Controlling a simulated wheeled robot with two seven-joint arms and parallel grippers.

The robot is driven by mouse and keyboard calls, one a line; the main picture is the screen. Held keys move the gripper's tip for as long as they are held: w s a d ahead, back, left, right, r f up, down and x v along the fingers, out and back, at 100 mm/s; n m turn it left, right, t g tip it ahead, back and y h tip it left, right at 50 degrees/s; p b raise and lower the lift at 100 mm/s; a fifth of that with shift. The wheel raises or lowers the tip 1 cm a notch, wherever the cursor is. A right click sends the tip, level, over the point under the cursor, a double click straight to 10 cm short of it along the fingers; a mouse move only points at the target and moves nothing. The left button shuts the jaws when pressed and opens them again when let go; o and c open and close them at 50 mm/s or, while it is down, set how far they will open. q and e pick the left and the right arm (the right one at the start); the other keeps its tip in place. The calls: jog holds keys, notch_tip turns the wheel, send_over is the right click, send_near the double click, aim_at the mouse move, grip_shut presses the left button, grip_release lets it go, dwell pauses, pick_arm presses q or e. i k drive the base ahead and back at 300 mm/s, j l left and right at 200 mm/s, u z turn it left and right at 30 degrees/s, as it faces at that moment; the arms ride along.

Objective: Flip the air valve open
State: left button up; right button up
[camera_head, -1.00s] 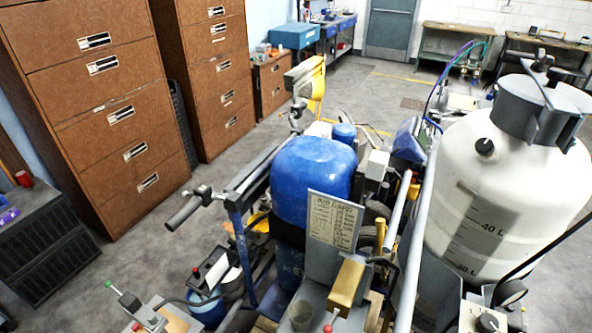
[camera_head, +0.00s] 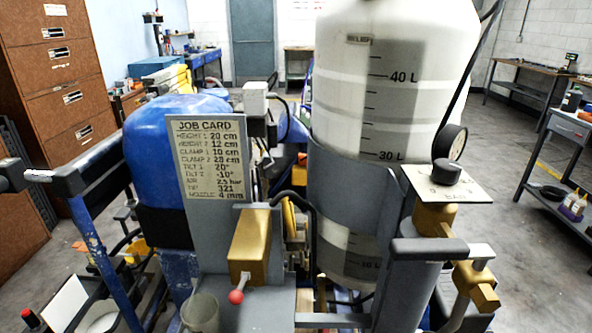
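On the right of the line striper, a brass fitting (camera_head: 478,284) sits under a flat grey bar (camera_head: 430,249), which lies roughly level across the picture. Above it are a brass body (camera_head: 433,218), a dial plate marked BAR with a black knob (camera_head: 446,172), and a round gauge (camera_head: 455,142) seen nearly edge-on. Another brass block (camera_head: 253,245) stands at the centre left, with a red-ball lever (camera_head: 236,296) pointing down and forward. I cannot tell for certain which brass part is the air valve. Neither gripper shows.
A white tank (camera_head: 385,80) with litre marks stands in a grey holder behind the fittings. A job card (camera_head: 210,165) reads air 2.5 bar. A blue tank (camera_head: 165,140) is at left. A workbench (camera_head: 570,120) stands at right, with open floor (camera_head: 500,130) before it.

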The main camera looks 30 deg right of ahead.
aim_at(455, 249)
jog(key=k+l+z, duration=0.2)
jog(key=z, duration=0.25)
jog(key=k+l+z, duration=0.2)
jog(key=z, duration=0.25)
